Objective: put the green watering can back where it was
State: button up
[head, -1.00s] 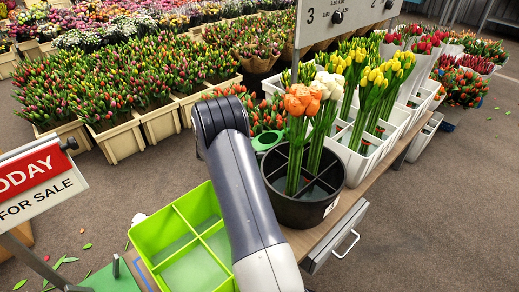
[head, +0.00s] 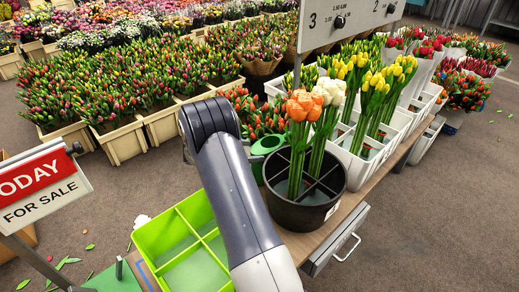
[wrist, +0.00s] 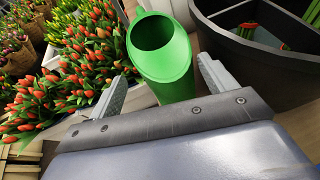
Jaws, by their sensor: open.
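The green watering can (head: 268,145) shows in the head view just left of the black bucket, partly hidden by my arm. In the wrist view the can (wrist: 160,55) is seen from above, with its round open mouth towards me. My gripper (wrist: 165,78) is open, with one grey finger on each side of the can's lower part in the picture. I cannot tell whether either finger touches it. The head view does not show my fingers, which are behind my arm. What lies under the can is hidden.
The black divided bucket (head: 304,212) with orange and white tulips stands close right of the can. A lime-green divided crate (head: 150,238) stands at the front left of the table. White crates of tulips (head: 368,160) stand behind the bucket. Red tulips (wrist: 85,55) lie close left in the wrist view.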

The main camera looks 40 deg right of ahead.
jog(key=p+v, duration=0.1)
jog(key=v, duration=0.6)
